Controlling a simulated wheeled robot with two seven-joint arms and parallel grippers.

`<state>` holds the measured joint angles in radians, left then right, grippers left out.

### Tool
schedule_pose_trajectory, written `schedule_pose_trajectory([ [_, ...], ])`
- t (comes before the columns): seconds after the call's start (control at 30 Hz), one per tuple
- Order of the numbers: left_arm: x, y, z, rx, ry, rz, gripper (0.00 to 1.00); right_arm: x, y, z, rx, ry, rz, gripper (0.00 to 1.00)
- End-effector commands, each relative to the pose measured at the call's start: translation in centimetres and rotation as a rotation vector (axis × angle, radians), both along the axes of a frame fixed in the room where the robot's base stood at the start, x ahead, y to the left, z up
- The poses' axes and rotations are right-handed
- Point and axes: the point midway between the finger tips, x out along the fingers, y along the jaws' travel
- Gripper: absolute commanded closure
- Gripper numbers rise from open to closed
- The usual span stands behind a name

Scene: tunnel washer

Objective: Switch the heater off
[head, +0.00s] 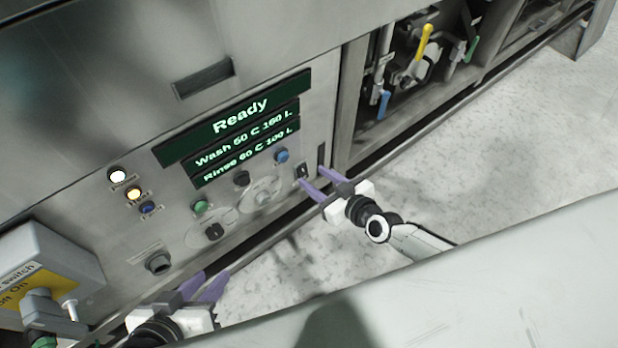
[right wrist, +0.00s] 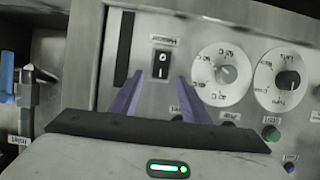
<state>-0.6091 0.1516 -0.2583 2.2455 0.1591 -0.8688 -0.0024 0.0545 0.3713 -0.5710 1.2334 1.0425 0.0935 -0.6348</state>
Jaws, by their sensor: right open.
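My left gripper (head: 214,275) looks open and empty, low in front of the panel.
The display (head: 240,115) reads Ready, Wash 60 C 160 L and Rinse 60 C 100 L. Two dials (right wrist: 223,74) and several buttons lie beside the switch. A switch box (head: 45,275) juts out at left. Valves with a yellow handle (head: 424,42) are at upper right.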

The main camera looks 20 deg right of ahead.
Motion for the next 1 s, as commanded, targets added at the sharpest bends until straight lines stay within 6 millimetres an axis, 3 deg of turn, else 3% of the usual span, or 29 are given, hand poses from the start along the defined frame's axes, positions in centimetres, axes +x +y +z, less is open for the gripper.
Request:
schedule_pose_trajectory([
  [0.2, 0.2, -0.8, -1.0, 0.007, 0.034, -0.047, 0.69, 2.6, 1.0, -1.4, 0.001, 0.000, 0.001, 0.58],
  [0.57, 0.1, -1.0, -1.1, 0.011, 0.048, -0.062, 0.69, 3.1, 1.2, -1.4, 0.001, 0.002, 0.001, 0.58],
  [0.67, 0.1, -1.0, -1.1, 0.011, 0.047, -0.061, 0.69, 3.1, 1.2, -1.4, 0.001, 0.002, 0.001, 0.70],
  [0.83, 0.1, -1.0, -1.1, 0.011, 0.047, -0.061, 0.69, 3.1, 1.2, -1.4, 0.001, 0.001, 0.001, 0.98],
  [1.0, 0.0, -1.1, -1.8, 0.005, 0.049, -0.062, 0.69, 3.1, 1.2, -1.8, 0.004, -0.009, 0.001, 0.99],
])
